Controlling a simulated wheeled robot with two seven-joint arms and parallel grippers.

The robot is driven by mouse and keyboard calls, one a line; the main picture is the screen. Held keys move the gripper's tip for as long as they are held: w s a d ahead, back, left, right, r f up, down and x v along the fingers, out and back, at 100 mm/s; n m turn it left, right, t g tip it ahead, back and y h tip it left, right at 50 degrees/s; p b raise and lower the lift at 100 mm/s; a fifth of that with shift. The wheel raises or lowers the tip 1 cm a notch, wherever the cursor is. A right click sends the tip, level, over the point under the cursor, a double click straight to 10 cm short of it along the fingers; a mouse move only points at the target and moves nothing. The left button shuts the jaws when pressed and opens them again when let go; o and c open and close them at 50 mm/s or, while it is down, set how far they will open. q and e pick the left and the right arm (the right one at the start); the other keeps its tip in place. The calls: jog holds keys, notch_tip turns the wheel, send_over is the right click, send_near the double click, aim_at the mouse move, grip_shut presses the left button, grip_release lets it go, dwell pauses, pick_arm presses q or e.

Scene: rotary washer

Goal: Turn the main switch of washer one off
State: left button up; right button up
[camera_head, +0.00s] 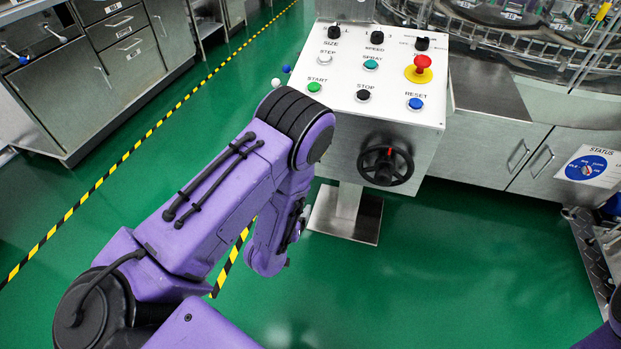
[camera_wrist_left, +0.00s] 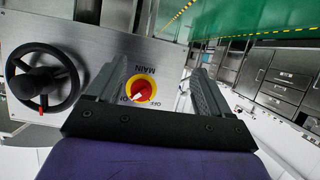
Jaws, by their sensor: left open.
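In the left wrist view the main switch (camera_wrist_left: 141,89) is a red rotary knob on a yellow round plate, on a grey panel face. The label MAIN appears upside down above it. My left gripper (camera_wrist_left: 155,72) is open, one finger either side of the switch in the picture. The switch sits nearer the left finger, and no contact is visible. In the head view my purple left arm reaches the control box (camera_head: 385,75); the switch and fingertips are hidden there. My right gripper is not in view.
A black handwheel (camera_head: 385,166) sticks out of the box front, and it also shows left of the switch in the wrist view (camera_wrist_left: 42,80). A red emergency button (camera_head: 419,67) and several coloured buttons sit on top. Metal cabinets (camera_head: 525,150) stand right. Green floor is clear in front.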

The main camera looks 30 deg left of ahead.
pick_arm(q)
jog(key=w+r+m+t, duration=0.1)
jog(key=w+r+t, duration=0.4)
jog(key=r, duration=0.2)
jog(key=a+x, duration=0.1)
jog(key=x, duration=0.9)
jog(key=shift+f+y, duration=0.35)
jog(key=shift+y, duration=0.05)
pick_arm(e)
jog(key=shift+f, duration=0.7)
pick_arm(q)
jog(key=shift+w, duration=0.15)
jog(key=c, duration=1)
